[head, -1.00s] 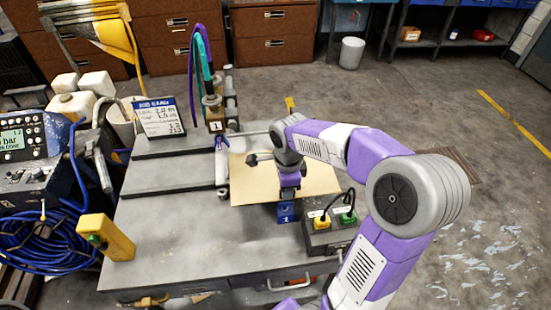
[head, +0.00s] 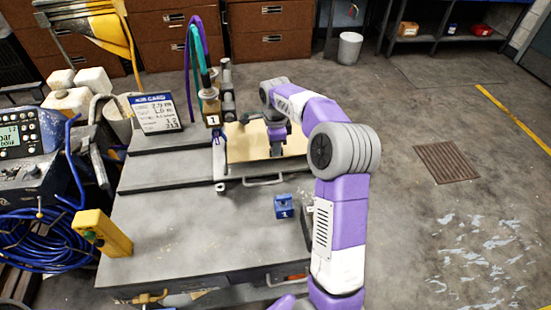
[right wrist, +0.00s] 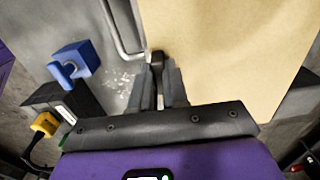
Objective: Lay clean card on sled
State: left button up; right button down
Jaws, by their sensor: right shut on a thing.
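The tan card (head: 240,146) lies flat over the sled beside the hose carriage, behind a metal handle bar (head: 265,182). In the right wrist view the card (right wrist: 225,50) fills the upper right. My right gripper (head: 278,152) is over the card's right part. In the right wrist view its fingers (right wrist: 160,88) are shut around a small black piece (right wrist: 157,60) at the card's near edge. I cannot tell whether the card's underside touches the sled. My left gripper is not in view.
A blue block (head: 283,206) stands on the bench in front of the handle bar. A yellow box (head: 102,233) is at the bench's left front. A written sign board (head: 156,113) stands at the back left. Purple and teal hoses (head: 195,60) rise by the carriage. The bench front (head: 190,240) is clear.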

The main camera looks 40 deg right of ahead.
jog(key=shift+f+b, duration=0.75)
jog(key=shift+f, duration=1.55)
jog(key=shift+f, duration=0.2)
jog(key=c, duration=1.1)
grip_release()
notch_tip(320, 180, up, 12)
jog(key=p, duration=0.4)
jog(key=shift+r, duration=0.25)
